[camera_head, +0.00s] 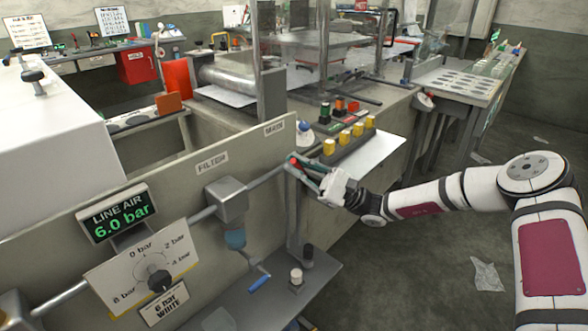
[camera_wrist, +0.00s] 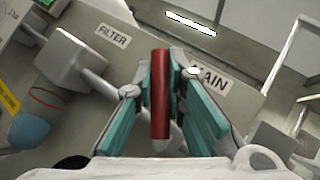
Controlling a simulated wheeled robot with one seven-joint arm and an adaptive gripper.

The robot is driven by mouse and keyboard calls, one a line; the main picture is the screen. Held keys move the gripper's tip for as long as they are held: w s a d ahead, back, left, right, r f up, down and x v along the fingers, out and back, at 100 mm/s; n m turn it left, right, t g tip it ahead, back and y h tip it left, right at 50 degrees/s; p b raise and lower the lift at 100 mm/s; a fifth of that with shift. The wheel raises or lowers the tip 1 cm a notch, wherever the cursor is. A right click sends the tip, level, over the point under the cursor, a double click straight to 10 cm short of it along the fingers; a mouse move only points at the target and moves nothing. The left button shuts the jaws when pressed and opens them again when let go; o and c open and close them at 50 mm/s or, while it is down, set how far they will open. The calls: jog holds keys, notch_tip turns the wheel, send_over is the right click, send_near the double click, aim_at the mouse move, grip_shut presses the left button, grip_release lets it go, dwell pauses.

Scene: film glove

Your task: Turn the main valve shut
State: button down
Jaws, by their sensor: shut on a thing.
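The main valve's red handle (camera_wrist: 160,95) is between the two teal fingers of my gripper (camera_wrist: 164,115) in the wrist view. My gripper is shut on it. In the head view the red handle (camera_head: 294,160) shows as a small red tip at the end of my gripper (camera_head: 308,168), by the pipe under the "MAIN" label (camera_head: 274,127). In the wrist view the handle runs roughly along the line of the fingers. The valve body is mostly hidden behind the gripper and handle.
A grey filter block (camera_head: 227,199) sits on the pipe left of the valve. The line air display (camera_head: 117,213) reads 6.0 bar, above a dial plate (camera_head: 143,268). A bench with yellow blocks (camera_head: 345,140) stands behind my gripper. Open floor lies to the right.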

jog(key=m+t, duration=0.2)
jog(key=w+m+t+p, duration=0.1)
jog(key=m+t, duration=0.1)
jog(key=m, duration=0.1)
jog(key=d+m+t+y, duration=0.1)
jog(key=m+t, duration=0.1)
jog(key=shift+w+r+m+p, duration=0.15)
jog(key=shift+r+m+p, duration=0.15)
jog(key=shift+r, duration=0.05)
jog(key=shift+w+d+m+t+h+p, duration=0.15)
jog(key=shift+m+t+h, duration=0.05)
jog(key=shift+m+t, duration=0.7)
jog(key=shift+w+d+m+t+h+p, duration=0.1)
jog(key=shift+w+m+t+h+p, duration=0.1)
jog(key=shift+m+t, duration=0.7)
jog(key=shift+w+d+m+t+h+p, duration=0.1)
jog(key=shift+d+m+t+h+p, duration=0.1)
jog(key=shift+m+t, duration=0.65)
jog(key=shift+t, duration=0.25)
jog(key=c, duration=1.6)
grip_release()
jog(key=v, duration=1.2)
